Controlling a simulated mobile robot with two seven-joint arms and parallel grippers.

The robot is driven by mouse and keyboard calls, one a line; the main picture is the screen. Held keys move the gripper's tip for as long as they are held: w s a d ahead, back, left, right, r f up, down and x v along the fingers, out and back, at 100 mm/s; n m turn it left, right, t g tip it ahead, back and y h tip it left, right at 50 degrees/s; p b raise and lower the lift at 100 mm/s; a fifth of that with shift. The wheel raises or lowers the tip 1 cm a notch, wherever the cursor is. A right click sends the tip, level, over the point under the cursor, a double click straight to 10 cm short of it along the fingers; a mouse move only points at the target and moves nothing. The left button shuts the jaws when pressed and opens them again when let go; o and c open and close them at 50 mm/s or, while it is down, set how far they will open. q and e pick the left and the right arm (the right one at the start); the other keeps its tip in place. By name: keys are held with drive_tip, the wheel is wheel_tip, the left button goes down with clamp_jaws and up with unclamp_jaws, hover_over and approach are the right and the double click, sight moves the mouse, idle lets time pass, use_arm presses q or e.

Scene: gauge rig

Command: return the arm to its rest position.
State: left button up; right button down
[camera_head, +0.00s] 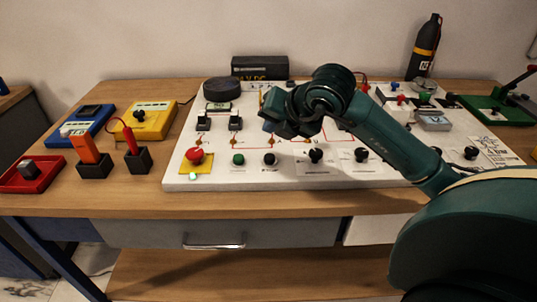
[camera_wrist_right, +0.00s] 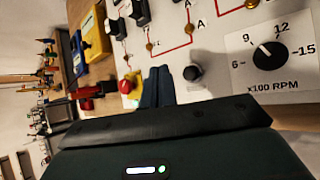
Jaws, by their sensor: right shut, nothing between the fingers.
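My right arm (camera_head: 395,145) reaches in from the right over the white gauge panel (camera_head: 215,180). My right gripper (camera_head: 270,123) is shut and empty, above the middle of the panel. In the right wrist view its dark fingers (camera_wrist_right: 157,84) are together, between a red button (camera_wrist_right: 128,84) and a black knob (camera_wrist_right: 193,73). I cannot tell how high the fingertips are above the panel. The arm hides part of the panel behind it. My left gripper is not in view.
On the wooden table (camera_head: 330,201), an orange tool (camera_head: 84,147) and a red-handled probe (camera_head: 130,138) stand in black holders at left. A black bottle (camera_head: 424,48) and a green lever device (camera_head: 497,108) are at back right. A black power box (camera_head: 260,67) stands behind the panel.

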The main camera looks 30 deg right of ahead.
drive_tip(key=s+a+m+t+y+p, duration=0.2)
drive_tip(key=s+a+m+y+p, duration=0.15)
drive_tip(key=a+y, duration=0.55)
drive_tip(key=s+a+m+t+y+p, duration=0.2)
drive_tip(key=s+a+m+y, duration=0.15)
drive_tip(key=a+y, duration=0.45)
wheel_tip(320, 180, down, 10)
drive_tip(key=s+d+m+t+h+p, duration=0.2)
drive_tip(key=d+m+t+h+p, duration=0.1)
drive_tip(key=m+h, duration=1.05)
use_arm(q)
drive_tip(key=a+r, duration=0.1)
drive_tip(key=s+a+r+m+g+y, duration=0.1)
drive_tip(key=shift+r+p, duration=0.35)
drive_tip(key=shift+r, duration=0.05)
use_arm(e)
drive_tip(key=s+a+f+m+g, duration=0.2)
drive_tip(key=s+f+m+g, duration=0.2)
drive_tip(key=s+f, duration=0.5)
wheel_tip(320, 180, down, 2)
drive_tip(key=shift+s+f+g+h, duration=0.15)
drive_tip(key=shift+g+h, duration=0.2)
drive_tip(key=shift+g, duration=0.45)
